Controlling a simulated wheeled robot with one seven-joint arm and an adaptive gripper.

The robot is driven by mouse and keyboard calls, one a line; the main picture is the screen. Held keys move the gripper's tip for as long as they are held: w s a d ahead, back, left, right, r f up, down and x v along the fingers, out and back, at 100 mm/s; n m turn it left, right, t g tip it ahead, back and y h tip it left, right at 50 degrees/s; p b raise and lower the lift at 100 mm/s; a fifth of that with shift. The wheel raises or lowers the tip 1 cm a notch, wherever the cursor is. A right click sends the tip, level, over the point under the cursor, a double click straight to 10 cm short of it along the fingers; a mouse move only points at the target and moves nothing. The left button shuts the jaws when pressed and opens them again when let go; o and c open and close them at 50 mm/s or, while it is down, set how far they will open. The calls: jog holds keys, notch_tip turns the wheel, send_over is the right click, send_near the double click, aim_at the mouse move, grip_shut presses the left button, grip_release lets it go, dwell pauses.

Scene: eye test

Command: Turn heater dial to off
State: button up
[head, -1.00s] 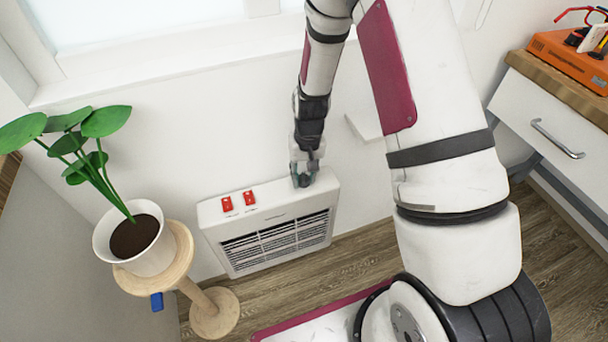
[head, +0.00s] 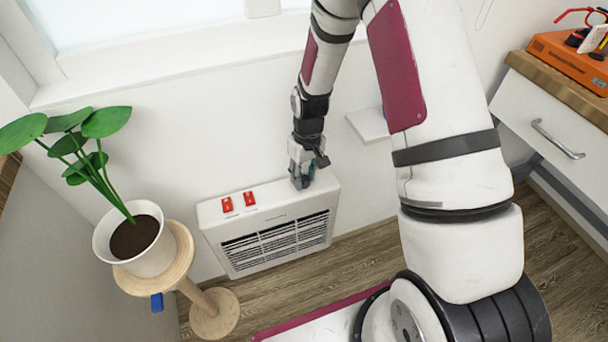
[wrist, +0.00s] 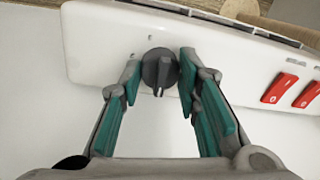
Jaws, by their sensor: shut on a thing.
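The white heater (head: 215,212) stands against the wall, and its top panel also shows in the wrist view (wrist: 95,40). Its dark grey round dial (wrist: 160,68) has a raised ridge pointing towards the bottom of the wrist view. Small marks on the panel around it are too blurred to read. My gripper (wrist: 160,76) points down at the panel, with teal finger pads on either side of the dial, shut on it. In the head view my gripper (head: 302,182) is at the heater's right end and hides the dial.
Two red switches (head: 238,201) sit on the heater's top left, also at the right of the wrist view (wrist: 292,90). A potted plant (head: 150,252) on a wooden stand (head: 190,240) is to the left. A drawer unit (head: 550,125) is at the right.

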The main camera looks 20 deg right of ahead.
aim_at(306, 177)
jog(key=o, duration=1.2)
jog(key=r, duration=1.2)
jog(key=shift+w+d, duration=0.1)
jog(key=shift+d, duration=0.25)
